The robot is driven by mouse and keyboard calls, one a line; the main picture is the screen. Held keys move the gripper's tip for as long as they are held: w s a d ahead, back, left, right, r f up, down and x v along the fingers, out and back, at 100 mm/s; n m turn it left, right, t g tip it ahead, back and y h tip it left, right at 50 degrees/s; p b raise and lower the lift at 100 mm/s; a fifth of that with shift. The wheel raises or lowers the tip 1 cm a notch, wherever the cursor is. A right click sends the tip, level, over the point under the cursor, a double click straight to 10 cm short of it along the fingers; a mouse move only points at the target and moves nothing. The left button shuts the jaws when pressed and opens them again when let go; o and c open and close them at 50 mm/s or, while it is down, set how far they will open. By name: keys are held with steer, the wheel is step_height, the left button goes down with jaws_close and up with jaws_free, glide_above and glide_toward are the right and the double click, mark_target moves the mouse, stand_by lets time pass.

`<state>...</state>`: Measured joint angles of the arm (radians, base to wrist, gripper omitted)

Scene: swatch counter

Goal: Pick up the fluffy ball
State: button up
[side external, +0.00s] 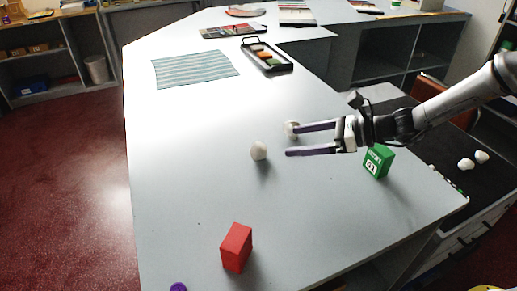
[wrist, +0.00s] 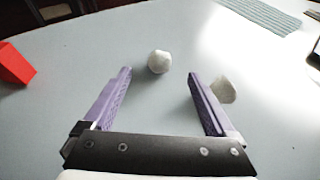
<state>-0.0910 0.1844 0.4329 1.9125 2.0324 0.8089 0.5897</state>
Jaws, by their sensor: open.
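Two small whitish lumps are on the grey counter, and I cannot tell for sure which is the fluffy ball. The rounder white ball (side external: 259,151) lies beyond my fingertips; in the wrist view this ball (wrist: 159,62) sits ahead, between the lines of the two fingers. The second off-white lump (side external: 291,130) is beside the tip of my far finger; in the wrist view this lump (wrist: 225,90) is just outside the right finger, which partly hides it. My gripper (side external: 289,141) is open, with nothing between its purple fingers (wrist: 159,73).
A red block (side external: 236,248) stands near the front, with a purple item (side external: 178,287) at the bottom edge. A green box (side external: 378,161) stands below my wrist. A striped cloth (side external: 195,68) and a black tray (side external: 266,57) lie farther back. The counter's left middle is clear.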

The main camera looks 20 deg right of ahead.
mark_target(265, 145)
steer(key=x, duration=0.8)
steer(key=shift+a+f, duration=0.15)
steer(key=shift+f, duration=0.05)
steer(key=shift+d+x, duration=0.25)
steer(key=shift+x, duration=2.5)
steer(key=shift+w+f, duration=0.15)
steer(key=c, duration=1.4)
steer(key=shift+r, duration=0.7)
steer(key=s+d+r, duration=0.2)
steer(key=s+r, duration=0.2)
steer(key=s+d+r, duration=0.2)
steer(key=s+r, duration=0.1)
steer(key=s, duration=0.1)
steer(key=s+d+r, duration=0.2)
steer(key=s+r, duration=0.2)
steer(key=shift+s+d+r, duration=0.15)
steer(key=shift+s+r, duration=0.1)
steer(key=shift+r, duration=0.05)
